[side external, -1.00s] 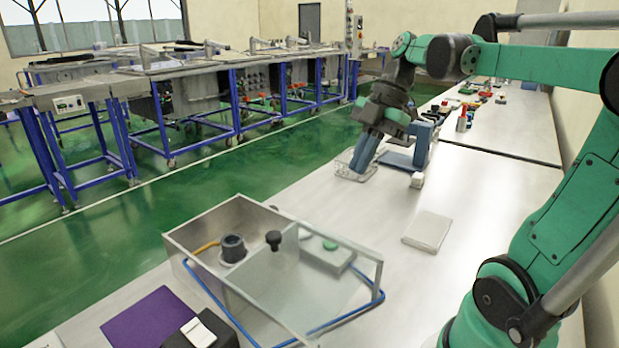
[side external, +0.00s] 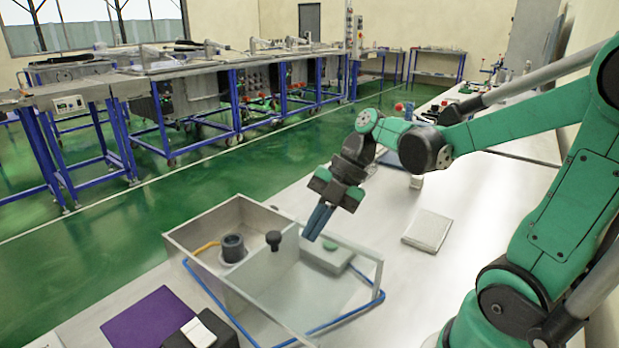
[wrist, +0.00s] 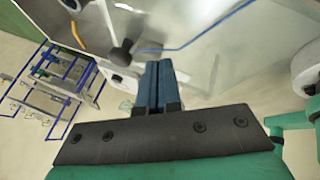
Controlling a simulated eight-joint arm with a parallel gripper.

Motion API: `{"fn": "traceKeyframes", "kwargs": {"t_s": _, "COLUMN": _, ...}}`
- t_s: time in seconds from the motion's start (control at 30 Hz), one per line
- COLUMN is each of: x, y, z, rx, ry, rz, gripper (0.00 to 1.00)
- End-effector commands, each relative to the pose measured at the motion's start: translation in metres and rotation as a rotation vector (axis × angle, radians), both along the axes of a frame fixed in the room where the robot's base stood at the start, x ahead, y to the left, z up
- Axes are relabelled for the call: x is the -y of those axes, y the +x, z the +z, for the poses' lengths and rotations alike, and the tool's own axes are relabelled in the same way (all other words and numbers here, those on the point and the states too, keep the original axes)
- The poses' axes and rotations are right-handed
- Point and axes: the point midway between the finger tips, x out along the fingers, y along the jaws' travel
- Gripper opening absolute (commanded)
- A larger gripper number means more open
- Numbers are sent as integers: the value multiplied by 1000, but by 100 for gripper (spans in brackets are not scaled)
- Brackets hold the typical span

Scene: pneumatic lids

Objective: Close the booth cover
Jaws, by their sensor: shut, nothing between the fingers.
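The booth is a clear-walled box (side external: 200,229) on the table, with blue edging (side external: 348,315) along its near and right sides. A transparent panel (side external: 300,287) with a black knob (side external: 273,239) shows at the booth; its exact angle is hard to tell through the clear walls. My gripper (side external: 311,237) is shut and empty, its blue fingers pointing down beside the knob, to its right in the picture. In the wrist view the shut fingers (wrist: 153,68) point toward the booth, and the knob (wrist: 121,52) shows just left of their tips, apart from them.
Through the walls show a dark round fitting (side external: 233,249) with a yellow hose and a grey block with a green button (side external: 330,245). A purple sheet (side external: 150,319) and black box (side external: 201,334) lie in front.

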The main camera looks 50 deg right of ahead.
Motion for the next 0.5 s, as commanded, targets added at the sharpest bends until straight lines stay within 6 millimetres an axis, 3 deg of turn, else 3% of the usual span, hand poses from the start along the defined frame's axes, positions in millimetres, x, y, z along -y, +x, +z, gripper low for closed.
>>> {"fn": "traceKeyframes", "kwargs": {"t_s": 0.2, "x": -11, "y": 22, "z": -4, "rx": -1, "ry": 0, "rz": 2, "gripper": 0}}
{"fn": "traceKeyframes", "kwargs": {"t_s": 0.5, "x": -13, "y": 26, "z": -4, "rx": -1, "ry": 0, "rz": -1, "gripper": 0}}
